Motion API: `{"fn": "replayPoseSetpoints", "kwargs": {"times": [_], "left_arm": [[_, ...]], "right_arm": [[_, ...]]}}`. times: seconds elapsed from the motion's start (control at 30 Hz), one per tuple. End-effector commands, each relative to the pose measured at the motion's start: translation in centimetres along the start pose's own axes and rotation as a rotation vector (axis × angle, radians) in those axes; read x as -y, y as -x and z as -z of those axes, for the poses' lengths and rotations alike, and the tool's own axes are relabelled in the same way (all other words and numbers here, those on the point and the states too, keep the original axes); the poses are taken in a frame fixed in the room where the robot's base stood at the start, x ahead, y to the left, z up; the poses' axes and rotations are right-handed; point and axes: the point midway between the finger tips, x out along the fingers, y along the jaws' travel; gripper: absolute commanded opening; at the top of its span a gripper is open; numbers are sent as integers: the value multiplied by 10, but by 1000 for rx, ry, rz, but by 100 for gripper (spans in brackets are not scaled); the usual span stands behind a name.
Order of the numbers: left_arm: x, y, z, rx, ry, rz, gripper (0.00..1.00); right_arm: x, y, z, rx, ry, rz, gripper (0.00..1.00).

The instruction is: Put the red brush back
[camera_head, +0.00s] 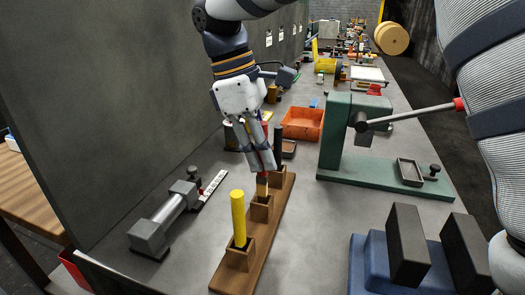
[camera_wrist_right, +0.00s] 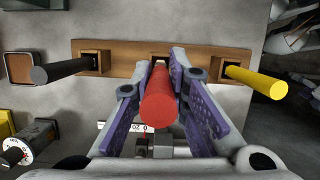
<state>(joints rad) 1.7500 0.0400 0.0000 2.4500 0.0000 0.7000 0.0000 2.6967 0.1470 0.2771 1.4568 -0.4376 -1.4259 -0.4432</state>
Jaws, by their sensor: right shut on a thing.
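The red brush (camera_head: 263,178) is held upright between the fingers of my right gripper (camera_head: 263,167). Its pale lower end is at the middle socket of the brown wooden rack (camera_head: 234,277); I cannot tell how deep it sits. In the right wrist view the brush's red end (camera_wrist_right: 158,102) faces the camera between the two fingers, in front of the middle socket (camera_wrist_right: 160,58). A yellow brush (camera_head: 238,217) stands in the near socket and a black one (camera_head: 278,143) in the far socket. My left gripper is not in view.
A green press (camera_head: 345,135) with a long lever stands right of the rack. An orange tray (camera_head: 303,123) lies beyond it. A grey cylinder device (camera_head: 165,220) is to the left. A blue base with dark blocks (camera_head: 408,245) is at the near right.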

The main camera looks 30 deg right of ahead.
Motion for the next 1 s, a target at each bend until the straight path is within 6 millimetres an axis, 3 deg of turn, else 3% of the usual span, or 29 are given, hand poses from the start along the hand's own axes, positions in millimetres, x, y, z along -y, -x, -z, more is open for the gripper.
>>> {"fn": "replayPoseSetpoints", "kwargs": {"times": [1.0], "left_arm": [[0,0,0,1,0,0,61]], "right_arm": [[0,-14,4,0,-1,0,0]]}}
